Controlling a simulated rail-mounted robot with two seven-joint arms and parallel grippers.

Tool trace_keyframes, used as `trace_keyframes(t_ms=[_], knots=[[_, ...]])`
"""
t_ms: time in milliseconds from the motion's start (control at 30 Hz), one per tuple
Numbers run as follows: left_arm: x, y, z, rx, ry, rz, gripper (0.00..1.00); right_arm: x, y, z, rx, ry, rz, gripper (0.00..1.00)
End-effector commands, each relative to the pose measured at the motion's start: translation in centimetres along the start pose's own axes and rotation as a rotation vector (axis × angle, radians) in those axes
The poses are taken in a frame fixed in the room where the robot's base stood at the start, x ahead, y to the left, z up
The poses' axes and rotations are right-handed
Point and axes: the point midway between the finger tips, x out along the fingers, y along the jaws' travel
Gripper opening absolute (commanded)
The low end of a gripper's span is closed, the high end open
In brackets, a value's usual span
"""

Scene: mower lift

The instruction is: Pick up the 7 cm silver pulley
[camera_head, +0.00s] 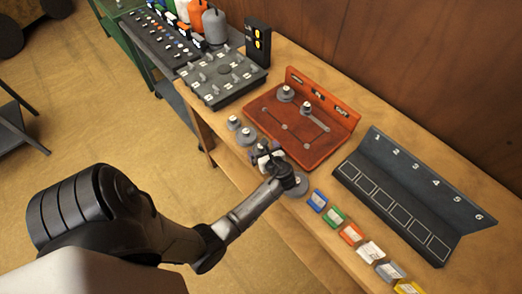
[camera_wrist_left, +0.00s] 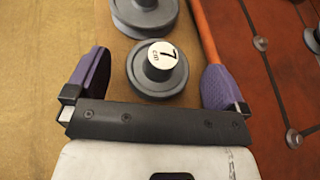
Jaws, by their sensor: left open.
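The silver pulley marked "7 cm" (camera_wrist_left: 157,70) is a grey disc with a white-topped hub. In the left wrist view it sits on the wooden bench between the two purple fingertips of my left gripper (camera_wrist_left: 160,85). The gripper is open, with a gap on each side of the pulley. In the head view my left gripper (camera_head: 264,155) is low over the bench beside the orange board and largely hides this pulley. A larger grey pulley (camera_wrist_left: 145,14) lies just beyond it in the wrist view. My right gripper is not in view.
The orange board (camera_head: 318,139) carries two pulleys and is close to one fingertip. Other loose pulleys (camera_head: 246,135) stand along the bench edge. Colored blocks (camera_head: 334,217) and a dark numbered rack (camera_head: 375,190) are to the right. A grey peg tray (camera_head: 221,91) is behind.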

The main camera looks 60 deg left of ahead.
Motion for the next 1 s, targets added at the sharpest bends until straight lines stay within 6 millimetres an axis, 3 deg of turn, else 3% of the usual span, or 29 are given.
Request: trace_keyframes(t_ms=[133,400,1000], knots=[[1.9,0.0,0.0,-0.001,-0.001,0.001,1.00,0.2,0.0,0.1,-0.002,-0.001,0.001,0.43],[2.2,0.0,0.0,-0.001,0.000,0.000,0.99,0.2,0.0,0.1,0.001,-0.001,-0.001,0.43],[2.1,0.0,0.0,-0.001,0.000,0.000,0.42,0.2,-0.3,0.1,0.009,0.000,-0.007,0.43]])
